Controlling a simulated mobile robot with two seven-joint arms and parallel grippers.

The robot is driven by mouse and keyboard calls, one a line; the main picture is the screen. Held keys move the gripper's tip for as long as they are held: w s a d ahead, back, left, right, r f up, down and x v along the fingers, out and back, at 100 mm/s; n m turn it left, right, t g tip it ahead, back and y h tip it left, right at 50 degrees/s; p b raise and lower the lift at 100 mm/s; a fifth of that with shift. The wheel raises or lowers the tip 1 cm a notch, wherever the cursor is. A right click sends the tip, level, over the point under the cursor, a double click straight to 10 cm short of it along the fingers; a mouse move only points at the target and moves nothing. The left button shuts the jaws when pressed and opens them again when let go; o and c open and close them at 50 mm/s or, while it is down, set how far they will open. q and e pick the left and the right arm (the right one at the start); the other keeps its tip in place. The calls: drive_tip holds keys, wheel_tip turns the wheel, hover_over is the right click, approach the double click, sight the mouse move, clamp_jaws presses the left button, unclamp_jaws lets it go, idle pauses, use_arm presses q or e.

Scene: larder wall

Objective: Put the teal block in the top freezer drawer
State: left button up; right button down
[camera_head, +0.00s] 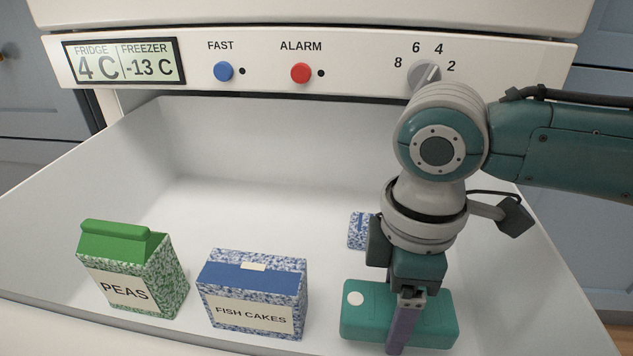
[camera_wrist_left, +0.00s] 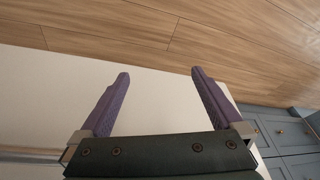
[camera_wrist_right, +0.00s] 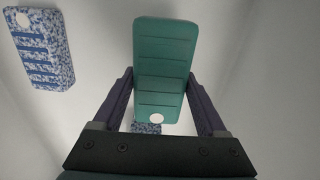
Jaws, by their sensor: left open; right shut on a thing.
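The teal block (camera_head: 368,322) has rounded edges and a white round spot. It is at the front right of the open white drawer (camera_head: 215,205), right of the fish cakes box. My right gripper (camera_head: 404,325) points down and is shut on it. In the right wrist view the block (camera_wrist_right: 165,65) sits between the two purple fingers (camera_wrist_right: 160,80). I cannot tell whether its underside touches the drawer floor. My left gripper (camera_wrist_left: 160,75) shows only in the left wrist view, open and empty above a pale surface and wood floor.
A green peas carton (camera_head: 130,270) and a blue fish cakes box (camera_head: 252,295) stand at the drawer's front left and middle. A blue speckled pack (camera_head: 357,230) is partly hidden behind my right arm. A control panel (camera_head: 350,62) crosses above the drawer. The drawer's back left is clear.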

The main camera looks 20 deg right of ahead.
wheel_tip(320, 180, down, 5)
drive_tip(key=b, duration=0.3)
drive_tip(key=shift+r, duration=0.1)
unclamp_jaws()
wheel_tip(320, 180, up, 12)
drive_tip(key=p, duration=0.7)
drive_tip(key=shift+p, duration=0.4)
